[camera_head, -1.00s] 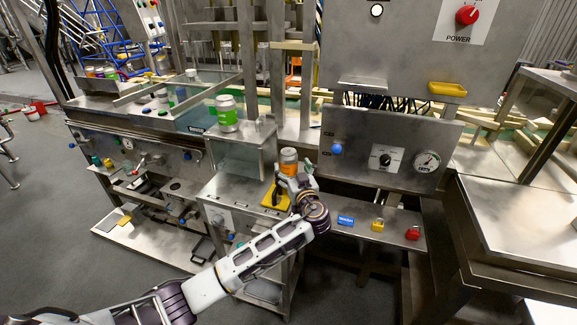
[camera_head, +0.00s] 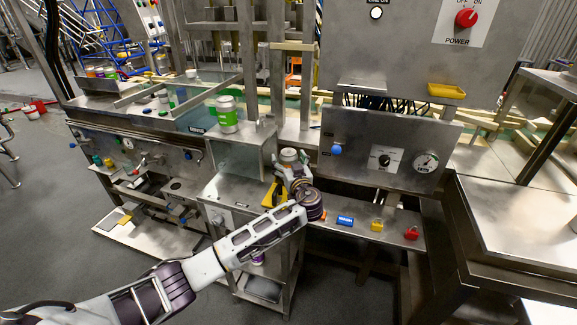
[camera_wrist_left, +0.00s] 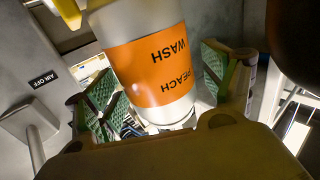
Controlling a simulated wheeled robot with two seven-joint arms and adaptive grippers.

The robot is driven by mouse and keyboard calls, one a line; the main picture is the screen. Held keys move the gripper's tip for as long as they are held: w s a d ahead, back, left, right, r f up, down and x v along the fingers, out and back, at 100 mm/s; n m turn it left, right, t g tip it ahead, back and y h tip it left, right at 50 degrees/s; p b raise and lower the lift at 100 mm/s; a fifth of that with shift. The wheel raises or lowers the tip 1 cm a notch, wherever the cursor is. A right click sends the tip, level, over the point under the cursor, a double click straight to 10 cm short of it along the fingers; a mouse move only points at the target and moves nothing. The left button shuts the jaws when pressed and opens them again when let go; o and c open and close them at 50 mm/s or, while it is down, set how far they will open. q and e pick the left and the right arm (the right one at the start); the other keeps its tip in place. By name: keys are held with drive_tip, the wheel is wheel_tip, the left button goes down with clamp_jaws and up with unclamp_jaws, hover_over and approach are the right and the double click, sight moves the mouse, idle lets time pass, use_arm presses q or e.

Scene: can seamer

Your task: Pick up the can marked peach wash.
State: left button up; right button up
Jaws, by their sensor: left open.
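The can marked peach wash (camera_wrist_left: 155,65) is silver with an orange label, and its lettering appears upside down in the left wrist view. In the head view its pale top (camera_head: 288,154) shows above my left gripper (camera_head: 288,168), which hides most of the label. In the left wrist view the open jaws of my left gripper (camera_wrist_left: 160,95), with green pads, stand on either side of the can. I cannot tell whether either pad touches it. My right gripper is not in view.
A can with a green label (camera_head: 227,114) stands on the raised metal housing to the left. A yellow part (camera_head: 270,195) is beside my gripper. Blue, yellow and red tags (camera_head: 411,233) lie along the shelf on the right. A control panel (camera_head: 390,150) rises behind it.

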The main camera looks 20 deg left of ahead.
use_arm(q)
drive_tip(key=shift+w, duration=0.1)
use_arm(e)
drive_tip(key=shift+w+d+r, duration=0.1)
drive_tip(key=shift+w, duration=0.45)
use_arm(q)
drive_tip(key=shift+c, duration=1.3)
drive_tip(key=c, duration=1.1)
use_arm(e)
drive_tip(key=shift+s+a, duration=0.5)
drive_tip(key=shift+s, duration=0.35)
